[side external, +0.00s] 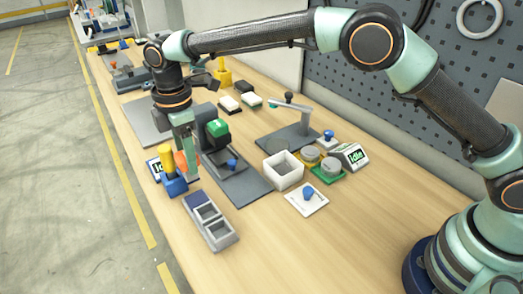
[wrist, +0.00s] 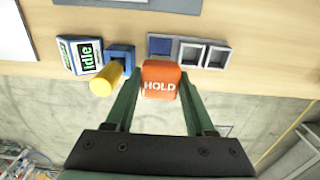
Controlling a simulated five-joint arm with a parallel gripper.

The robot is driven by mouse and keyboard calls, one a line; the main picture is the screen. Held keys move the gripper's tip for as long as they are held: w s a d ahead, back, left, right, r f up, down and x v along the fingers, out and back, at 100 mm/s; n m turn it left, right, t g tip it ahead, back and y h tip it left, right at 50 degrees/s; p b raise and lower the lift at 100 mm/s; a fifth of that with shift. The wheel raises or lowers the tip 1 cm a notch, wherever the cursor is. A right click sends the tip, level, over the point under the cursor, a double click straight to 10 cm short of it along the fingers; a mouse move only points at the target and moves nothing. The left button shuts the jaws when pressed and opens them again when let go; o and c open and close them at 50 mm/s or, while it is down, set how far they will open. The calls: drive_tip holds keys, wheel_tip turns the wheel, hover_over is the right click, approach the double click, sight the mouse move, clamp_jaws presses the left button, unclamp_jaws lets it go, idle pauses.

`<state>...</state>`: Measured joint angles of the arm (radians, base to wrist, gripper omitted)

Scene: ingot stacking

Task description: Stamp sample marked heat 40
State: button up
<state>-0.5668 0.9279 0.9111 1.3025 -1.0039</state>
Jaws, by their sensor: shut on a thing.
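My gripper (wrist: 158,88) is shut on an orange block marked HOLD (wrist: 160,78), which sits between its fingers in the wrist view. In the side view the orange block (side external: 181,162) is at my gripper (side external: 186,158), near a yellow cylinder (side external: 167,160) in a blue holder (side external: 174,186). The cylinder (wrist: 106,78) and the holder (wrist: 120,54) stand left of the block in the wrist view. A grey tray with square compartments (side external: 221,239) lies in front of it; its edge (wrist: 228,58) shows right of the block. I cannot read any heat 40 marking.
A display reading idle (wrist: 83,57) stands beside the blue holder. A machine with a green block (side external: 217,128) is close behind my gripper. A white open box (side external: 283,180), grey round pieces (side external: 309,154) and a second idle display (side external: 350,154) stand right. Bare wood lies front right.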

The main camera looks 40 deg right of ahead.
drive_tip(key=w+d+r+m, duration=0.1)
drive_tip(key=d+m, duration=0.1)
drive_tip(key=d, duration=0.8)
drive_tip(key=m, duration=0.7)
hover_over(331, 164)
drive_tip(key=shift+f, duration=2.95)
drive_tip(key=shift+f, duration=0.5)
wheel_tip(331, 164, up, 7)
drive_tip(key=shift+a, duration=0.1)
